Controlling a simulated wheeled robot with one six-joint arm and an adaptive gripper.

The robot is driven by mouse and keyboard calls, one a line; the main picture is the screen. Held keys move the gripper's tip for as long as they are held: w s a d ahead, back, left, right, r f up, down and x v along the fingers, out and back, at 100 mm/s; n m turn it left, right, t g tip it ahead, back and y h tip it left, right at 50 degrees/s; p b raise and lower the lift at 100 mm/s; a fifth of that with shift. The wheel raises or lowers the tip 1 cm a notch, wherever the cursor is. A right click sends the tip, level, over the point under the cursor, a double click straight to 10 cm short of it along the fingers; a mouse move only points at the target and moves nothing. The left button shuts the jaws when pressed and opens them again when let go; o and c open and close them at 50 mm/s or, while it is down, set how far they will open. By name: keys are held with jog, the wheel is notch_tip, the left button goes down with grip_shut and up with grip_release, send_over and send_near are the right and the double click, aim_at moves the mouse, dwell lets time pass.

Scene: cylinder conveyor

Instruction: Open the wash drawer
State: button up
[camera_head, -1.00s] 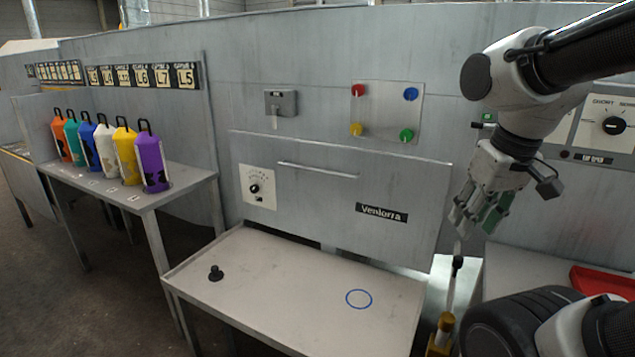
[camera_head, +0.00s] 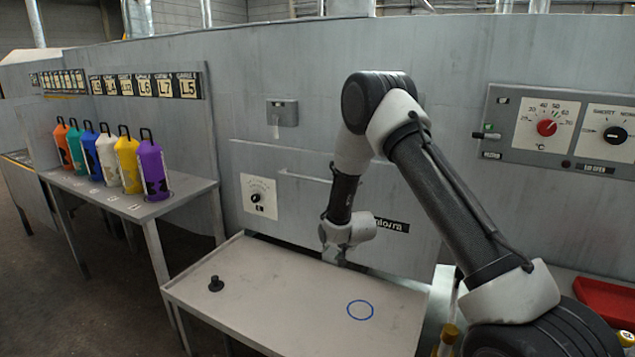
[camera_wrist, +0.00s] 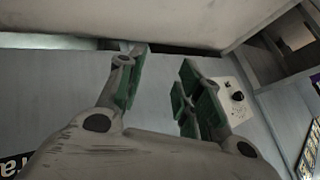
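The wash drawer front (camera_head: 300,215) is a grey panel above the light table, with a dial plate (camera_head: 258,196) at its left and a dark name label (camera_head: 392,225) partly behind my arm. A long bar handle (camera_head: 300,175) runs along its upper part; my arm hides its right end. My gripper (camera_head: 335,256) hangs low in front of the panel, close above the table's back edge, mostly hidden by my wrist. In the wrist view my gripper (camera_wrist: 158,76) is open, its green pads apart with nothing between them. The dial (camera_wrist: 237,95) shows right of the fingers. I cannot make out the handle there.
The table (camera_head: 260,305) bears a black knob (camera_head: 215,284) and a blue ring (camera_head: 360,310). Several coloured bottles (camera_head: 112,160) stand on a side bench at left. A control panel (camera_head: 560,130) is on the right wall, with a red tray (camera_head: 605,303) below.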

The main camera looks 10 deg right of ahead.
jog(key=w+a+m+t, duration=0.1)
jog(key=w+m+t, duration=0.15)
jog(key=w, duration=0.25)
jog(key=m+t+y, duration=0.1)
jog(key=m+t, duration=0.5)
jog(key=t, duration=0.3)
send_near(317, 180)
jog(key=x, duration=1)
jog(key=shift+w+d+f, duration=0.15)
jog(key=shift+w+d, duration=0.05)
jog(key=shift+w, duration=0.1)
grip_shut()
